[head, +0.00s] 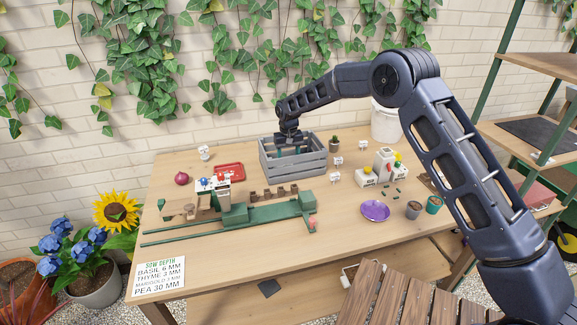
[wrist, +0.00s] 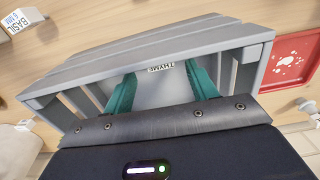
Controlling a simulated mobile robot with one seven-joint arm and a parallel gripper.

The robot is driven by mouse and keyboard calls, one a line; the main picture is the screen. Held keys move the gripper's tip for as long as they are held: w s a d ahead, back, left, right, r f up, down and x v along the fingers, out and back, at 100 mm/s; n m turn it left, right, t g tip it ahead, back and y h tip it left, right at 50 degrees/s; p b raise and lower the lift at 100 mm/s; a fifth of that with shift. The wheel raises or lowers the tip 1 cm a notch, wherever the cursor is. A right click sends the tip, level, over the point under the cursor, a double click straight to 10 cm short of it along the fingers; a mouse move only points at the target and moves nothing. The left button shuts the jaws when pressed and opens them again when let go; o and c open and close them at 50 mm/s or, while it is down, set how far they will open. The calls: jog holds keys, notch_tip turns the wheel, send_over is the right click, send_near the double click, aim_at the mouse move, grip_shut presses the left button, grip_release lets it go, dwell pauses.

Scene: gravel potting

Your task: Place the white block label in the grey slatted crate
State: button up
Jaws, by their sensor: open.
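The grey slatted crate (head: 293,163) stands at the back middle of the table. My gripper (head: 293,150) points down into it, with its teal fingers below the rim. In the wrist view, the crate (wrist: 150,48) surrounds the open fingers (wrist: 160,78). A small white block label (wrist: 159,68) marked THYME shows inside the crate, between the fingertips and close to the long wall. Its lower part is not clearly seen, and I cannot tell if it touches the floor. No finger visibly grips it. In the head view the crate wall and gripper hide it.
Other white labels stand right of the crate (head: 334,177) and at the back left (head: 204,153). A red tray (head: 229,171) lies close left of the crate. A cactus pot (head: 334,146) stands close right. A green rail fixture (head: 240,214) lies in front.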

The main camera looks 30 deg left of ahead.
jog(key=shift+r, duration=2.6)
